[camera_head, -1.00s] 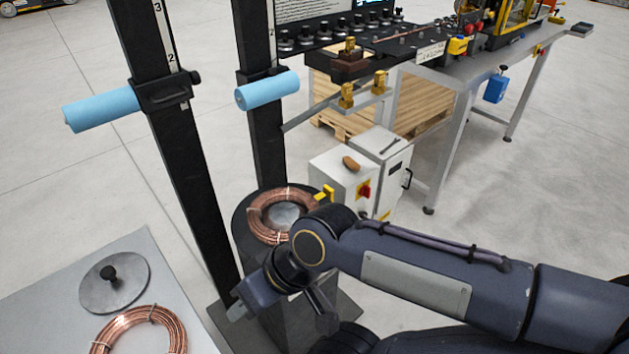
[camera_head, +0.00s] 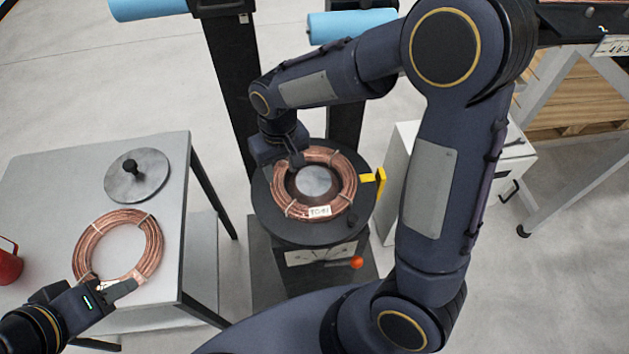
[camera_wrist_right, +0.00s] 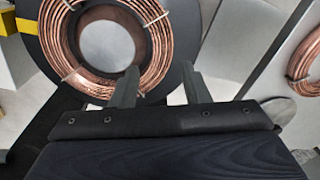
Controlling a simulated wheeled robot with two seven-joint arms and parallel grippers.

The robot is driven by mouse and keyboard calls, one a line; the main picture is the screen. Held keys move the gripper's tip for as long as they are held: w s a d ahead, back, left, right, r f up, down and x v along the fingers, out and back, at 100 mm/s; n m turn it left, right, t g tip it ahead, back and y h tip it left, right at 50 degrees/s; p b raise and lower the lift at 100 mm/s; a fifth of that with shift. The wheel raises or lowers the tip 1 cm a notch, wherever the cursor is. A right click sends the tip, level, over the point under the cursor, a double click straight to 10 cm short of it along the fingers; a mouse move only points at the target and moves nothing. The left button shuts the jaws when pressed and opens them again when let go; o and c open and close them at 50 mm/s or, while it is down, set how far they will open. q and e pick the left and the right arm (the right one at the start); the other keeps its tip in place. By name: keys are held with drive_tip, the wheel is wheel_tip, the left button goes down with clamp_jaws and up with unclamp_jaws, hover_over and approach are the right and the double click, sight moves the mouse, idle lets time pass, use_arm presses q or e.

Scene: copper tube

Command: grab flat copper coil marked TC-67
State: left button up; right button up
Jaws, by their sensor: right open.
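A flat copper coil (camera_head: 346,181) lies on the round dark stand, around its grey centre disc. Its white tag (camera_head: 320,211) faces me, but the lettering is too small to read surely. The right wrist view shows this coil (camera_wrist_right: 155,55) too. My right gripper (camera_head: 296,161) is at its far left edge; in the right wrist view its fingers (camera_wrist_right: 158,90) are apart with nothing between them, one overlapping the coil's rim. A second copper coil (camera_head: 105,220) lies on the grey table. My left gripper (camera_head: 118,290) is at its near edge, its grip unclear; any tag there is mostly hidden.
A yellow bracket (camera_head: 376,180) sticks out from the stand (camera_head: 300,235). Black posts with blue rollers (camera_head: 350,25) stand behind. A white cabinet (camera_head: 405,135) is to the right.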

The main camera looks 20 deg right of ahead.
sight(281, 195)
drive_tip(key=f, duration=0.1)
drive_tip(key=a+f, duration=0.1)
drive_tip(key=shift+w+a+f+h, duration=0.3)
drive_tip(key=shift+w+f, duration=0.1)
drive_tip(key=f, duration=0.4)
drive_tip(key=s+f+p, duration=0.1)
drive_tip(key=f, duration=0.1)
drive_tip(key=shift+d+f, duration=0.15)
drive_tip(key=shift+d, duration=0.15)
drive_tip(key=shift+f, duration=0.35)
drive_tip(key=shift+r, duration=0.1)
clamp_jaws()
